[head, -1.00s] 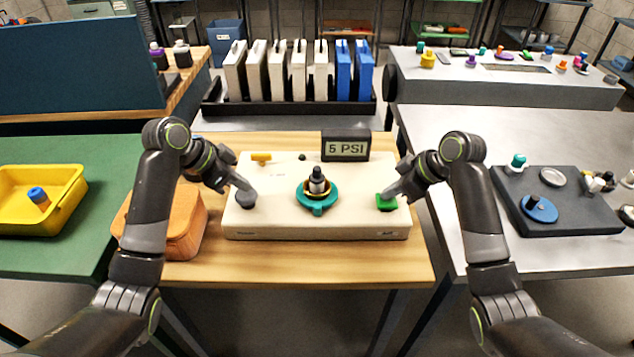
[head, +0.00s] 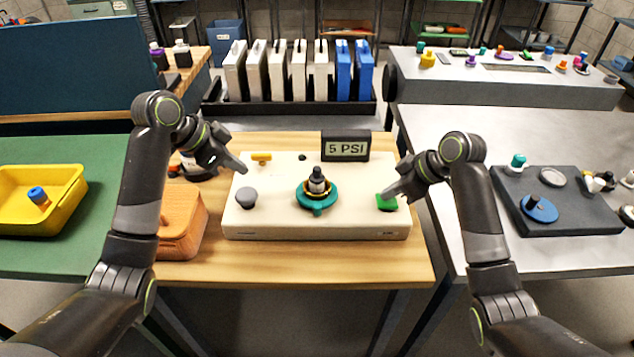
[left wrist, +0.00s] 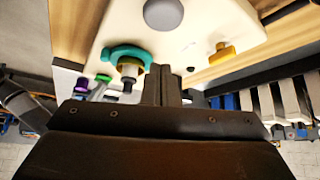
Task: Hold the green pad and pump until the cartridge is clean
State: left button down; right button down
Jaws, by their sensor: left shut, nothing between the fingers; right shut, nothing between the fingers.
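The cream console (head: 270,222) lies on the wooden table. The dark cartridge (head: 317,182) stands upright in a teal ring (head: 316,204) at its middle; I cannot tell how clean it is. The green pad (head: 386,203) is at the right, with my right gripper (head: 388,193) shut and its tips on the pad, partly covering it. A grey round knob (head: 246,197) is at the left; it also shows in the left wrist view (left wrist: 163,14). My left gripper (head: 241,168) is shut and empty, above and behind the grey knob, apart from it. The display (head: 346,146) reads 5 PSI.
A yellow handle (head: 261,157) and a small black knob (head: 302,156) sit at the console's back. An orange case (head: 182,228) stands left of it. A yellow bin (head: 62,215) is far left, and a dark tray (head: 560,215) is on the right table.

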pick_arm(q)
notch_tip(320, 180, up, 2)
jog(key=shift+r, duration=0.1)
dwell(0.4)
pick_arm(e)
notch_tip(320, 180, up, 7)
dwell(0.5)
jog(key=shift+f, duration=0.1)
dwell(0.4)
